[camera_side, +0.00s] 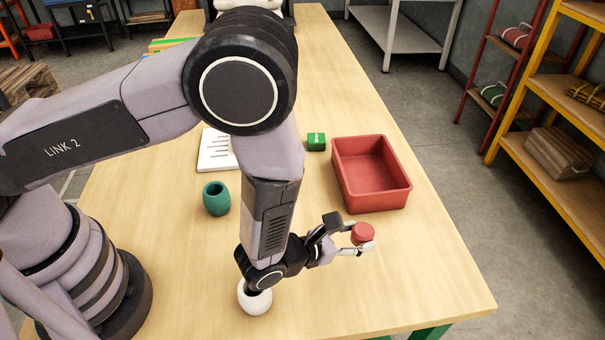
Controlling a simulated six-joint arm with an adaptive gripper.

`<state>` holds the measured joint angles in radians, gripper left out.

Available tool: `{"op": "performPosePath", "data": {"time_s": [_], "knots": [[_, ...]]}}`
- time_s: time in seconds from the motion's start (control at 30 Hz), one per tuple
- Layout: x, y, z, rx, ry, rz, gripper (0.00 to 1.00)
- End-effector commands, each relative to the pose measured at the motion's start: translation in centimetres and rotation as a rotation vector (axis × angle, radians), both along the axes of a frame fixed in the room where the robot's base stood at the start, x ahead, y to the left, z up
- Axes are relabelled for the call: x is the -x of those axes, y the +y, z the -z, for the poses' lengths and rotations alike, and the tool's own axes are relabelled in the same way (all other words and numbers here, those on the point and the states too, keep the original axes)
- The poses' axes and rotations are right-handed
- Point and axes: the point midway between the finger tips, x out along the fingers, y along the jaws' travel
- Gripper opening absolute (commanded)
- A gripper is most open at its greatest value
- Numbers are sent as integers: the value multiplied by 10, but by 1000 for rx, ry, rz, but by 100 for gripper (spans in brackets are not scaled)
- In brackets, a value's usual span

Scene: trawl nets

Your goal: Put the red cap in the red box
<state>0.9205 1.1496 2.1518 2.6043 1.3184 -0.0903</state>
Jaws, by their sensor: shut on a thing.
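The red cap (363,233) is a small, round red piece. My gripper (360,238) is shut on it, with one finger on the upper left side and one at the lower side. The cap appears held off the table, in front of the red box. The red box (402,192) is an open rectangular tray on the right part of the table. Its visible inside is empty. The gripper and cap are outside the box, nearer the camera than its front wall.
A teal cup (216,198) and a white slotted board (216,150) are further left. A white round object (254,299) is partly hidden behind my arm. The table (400,280) is clear at front right.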

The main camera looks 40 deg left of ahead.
Motion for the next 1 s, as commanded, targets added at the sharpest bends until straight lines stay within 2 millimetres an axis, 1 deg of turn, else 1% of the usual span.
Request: {"op": "performPosePath", "data": {"time_s": [0.03, 0.1, 0.2, 0.37, 0.47, 0.5, 0.6, 0.7, 1.0], "knots": [[-5, -4, 14, -4, 4, 0, 16], [-12, -11, 25, -3, 3, -1, 16], [-20, -17, 36, -3, 2, 0, 16], [-26, -23, 46, -3, 3, -1, 16], [-33, -28, 59, -3, 3, 0, 16], [-32, -27, 67, -5, 5, 0, 16], [-31, -28, 78, -4, 4, 0, 16], [-31, -27, 82, -4, 4, 0, 16], [-31, -27, 83, -4, 4, 0, 16]]}}
